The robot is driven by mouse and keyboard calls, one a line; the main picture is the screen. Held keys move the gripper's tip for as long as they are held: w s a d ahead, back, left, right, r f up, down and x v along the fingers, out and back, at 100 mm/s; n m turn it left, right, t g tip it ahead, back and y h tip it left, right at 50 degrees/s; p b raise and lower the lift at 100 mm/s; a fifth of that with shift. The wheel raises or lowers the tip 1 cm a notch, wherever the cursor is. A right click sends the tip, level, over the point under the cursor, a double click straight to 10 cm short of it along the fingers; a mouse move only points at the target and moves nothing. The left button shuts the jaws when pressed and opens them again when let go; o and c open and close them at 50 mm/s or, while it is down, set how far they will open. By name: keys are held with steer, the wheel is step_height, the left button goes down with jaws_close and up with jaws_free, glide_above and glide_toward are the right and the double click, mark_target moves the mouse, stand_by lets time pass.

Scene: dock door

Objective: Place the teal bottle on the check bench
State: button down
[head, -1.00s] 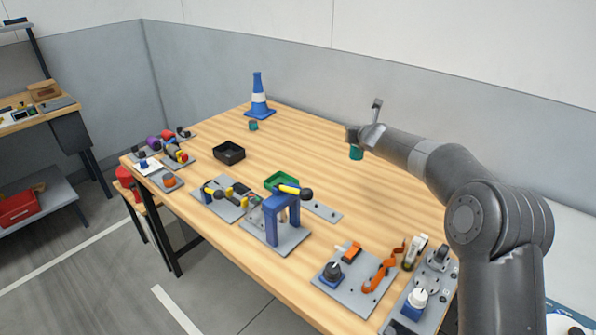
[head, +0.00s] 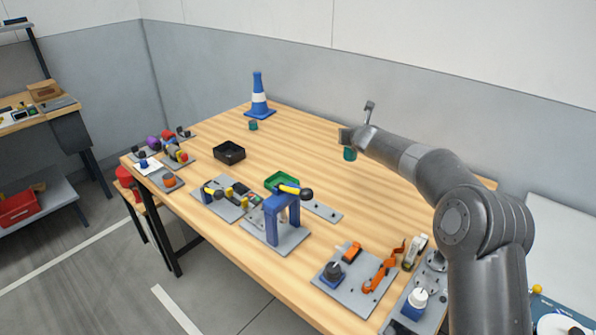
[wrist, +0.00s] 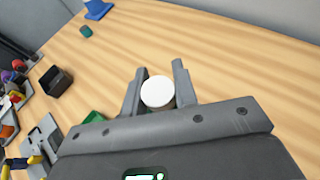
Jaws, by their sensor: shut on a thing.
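A teal bottle (head: 349,153) hangs below my gripper (head: 347,137) over the right back part of the wooden bench in the head view. In the wrist view its round white cap (wrist: 157,92) shows between the two fingers of my gripper (wrist: 158,90), which is shut on it. The bottle's body is hidden under the cap there. It appears to be held above the bench top (head: 305,137); the exact gap is hard to tell. The pictures do not show which bench is the check bench.
A blue cone (head: 258,98) and a small teal object (head: 253,125) stand at the back left. Another bench (head: 40,118) is at far left. The back middle is clear.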

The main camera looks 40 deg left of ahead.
steer(key=shift+f, duration=0.55)
steer(key=shift+a+f, duration=0.15)
steer(key=shift+a, duration=0.05)
steer(key=shift+s+a+f, duration=0.5)
steer(key=shift+a+f, duration=1.3)
steer(key=shift+s+a+f, duration=0.45)
steer(key=shift+a+f, duration=1.3)
steer(key=shift+a, duration=0.05)
steer(key=shift+s+a+f, duration=0.5)
steer(key=shift+a+f, duration=1.3)
steer(key=shift+f, duration=0.1)
steer(key=c, duration=1.1)
jaws_free()
steer(key=shift+c, duration=0.2)
